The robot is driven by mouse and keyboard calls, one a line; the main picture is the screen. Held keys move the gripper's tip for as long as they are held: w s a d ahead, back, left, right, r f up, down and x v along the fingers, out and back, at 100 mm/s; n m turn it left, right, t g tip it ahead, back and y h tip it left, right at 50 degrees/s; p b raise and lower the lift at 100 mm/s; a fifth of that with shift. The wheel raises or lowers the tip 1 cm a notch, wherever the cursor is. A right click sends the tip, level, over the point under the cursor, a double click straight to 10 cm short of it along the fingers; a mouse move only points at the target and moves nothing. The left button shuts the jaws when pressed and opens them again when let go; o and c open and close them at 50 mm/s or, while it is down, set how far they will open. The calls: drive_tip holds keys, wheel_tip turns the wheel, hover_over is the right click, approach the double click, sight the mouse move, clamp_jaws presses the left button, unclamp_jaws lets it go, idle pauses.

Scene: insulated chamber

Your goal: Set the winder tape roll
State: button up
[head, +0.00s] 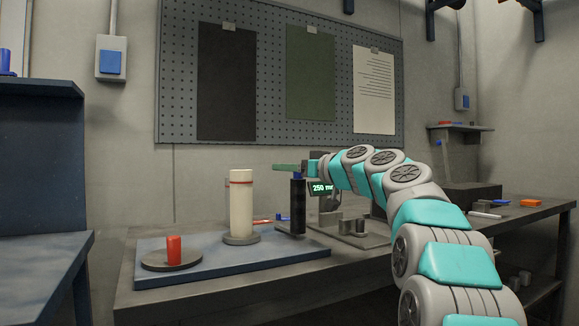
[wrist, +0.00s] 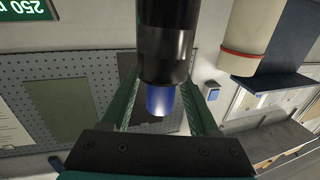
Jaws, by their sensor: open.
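My gripper (head: 285,168) is open, with its green fingers at the top of a black upright cylinder (head: 298,208) with a blue top. In the wrist view the fingers (wrist: 160,80) stand on either side of the cylinder's blue end (wrist: 162,100), with gaps visible. A cream cylinder (head: 241,205) with a red band stands on a round grey base to the left; it also shows in the wrist view (wrist: 252,28). A red cylinder (head: 174,249) stands on a dark disc (head: 152,262). I cannot tell which piece is the tape roll.
A blue board (head: 225,266) on the bench carries the cream and red cylinders. A display (head: 321,188) reads 250 mm beside the black cylinder. Small grey blocks (head: 345,225) stand right of it. A pegboard (head: 270,75) hangs behind. The bench's front edge looks clear.

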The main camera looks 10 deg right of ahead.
drive_tip(key=shift+c, duration=0.4)
clamp_jaws()
idle(1.1)
